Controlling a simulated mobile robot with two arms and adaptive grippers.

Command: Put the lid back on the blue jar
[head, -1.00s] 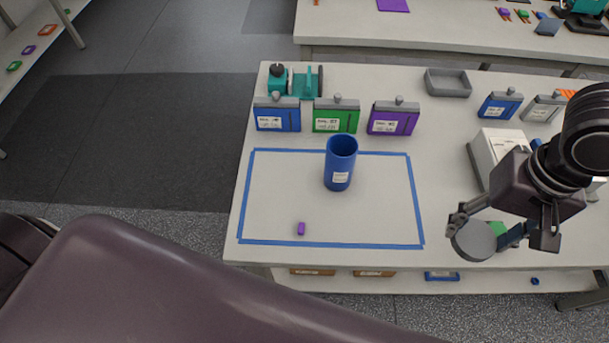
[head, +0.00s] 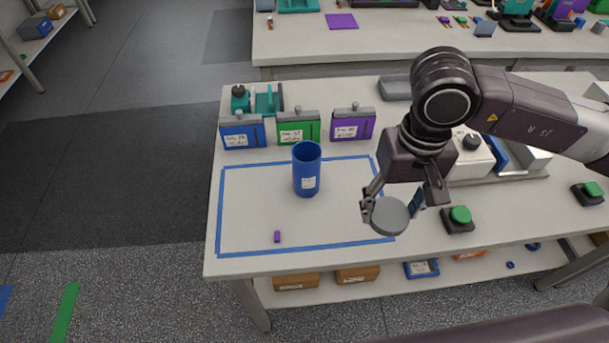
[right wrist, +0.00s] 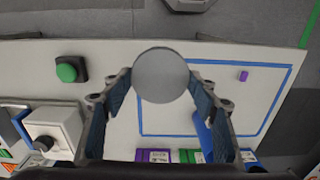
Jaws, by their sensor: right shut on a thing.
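The blue jar (head: 307,170) stands upright and open-topped inside the blue tape outline on the table, with a white label on its front. My right gripper (head: 391,207) is shut on a round grey lid (head: 389,216), held above the table to the right of the jar and apart from it. In the right wrist view the lid (right wrist: 160,75) sits between the fingertips, and the jar (right wrist: 205,133) shows partly behind a finger. My left gripper is not in view.
A small purple block (head: 277,237) lies inside the tape outline (head: 300,248). Blue, green (head: 298,127) and purple cases stand behind the jar. A green button (head: 460,215) is right of the gripper. The tabletop between jar and lid is clear.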

